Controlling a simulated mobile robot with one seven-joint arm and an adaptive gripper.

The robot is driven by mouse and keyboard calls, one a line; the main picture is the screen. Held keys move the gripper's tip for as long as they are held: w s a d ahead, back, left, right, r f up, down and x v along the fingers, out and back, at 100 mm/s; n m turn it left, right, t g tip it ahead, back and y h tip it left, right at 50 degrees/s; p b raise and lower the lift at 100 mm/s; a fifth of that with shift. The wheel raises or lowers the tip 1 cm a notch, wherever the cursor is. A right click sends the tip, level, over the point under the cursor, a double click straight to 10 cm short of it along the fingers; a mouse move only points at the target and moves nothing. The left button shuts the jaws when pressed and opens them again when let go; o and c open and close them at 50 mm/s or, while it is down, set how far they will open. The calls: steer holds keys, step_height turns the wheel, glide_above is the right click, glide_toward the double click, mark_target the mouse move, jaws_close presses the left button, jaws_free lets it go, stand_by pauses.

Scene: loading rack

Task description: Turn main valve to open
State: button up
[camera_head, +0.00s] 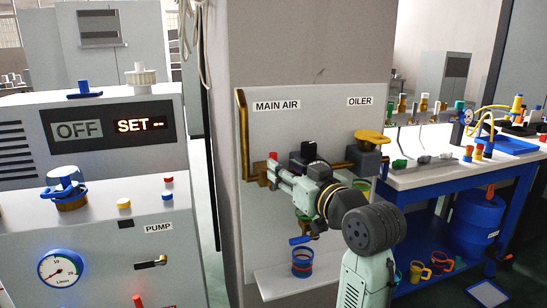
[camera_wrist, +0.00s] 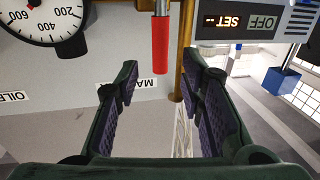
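The main air valve shows as a red lever handle (camera_wrist: 160,44) on a metal stem at the top of the wrist view. A brass pipe (camera_wrist: 188,75) runs just right of it. In the head view, the valve area (camera_head: 268,176) lies below the "MAIN AIR" label (camera_head: 276,106), partly hidden by my arm. My gripper (camera_wrist: 164,95) is open and empty, its two dark padded fingers wide apart. The red handle lies between the finger lines in the picture, towards the top; no contact shows. In the head view the gripper reaches the panel beside the valve; its fingers are hard to make out.
A dial gauge (camera_wrist: 42,18) is close at the wrist view's upper left. The oiler's yellow-topped part (camera_head: 371,136) stands right of my arm. The pump cabinet (camera_head: 90,240) stands left, a blue workbench (camera_head: 455,178) right.

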steer(key=p+x, duration=0.1)
steer(key=x, duration=0.5)
steer(key=shift+s, duration=0.1)
steer(key=shift+c, duration=0.2)
jaws_close()
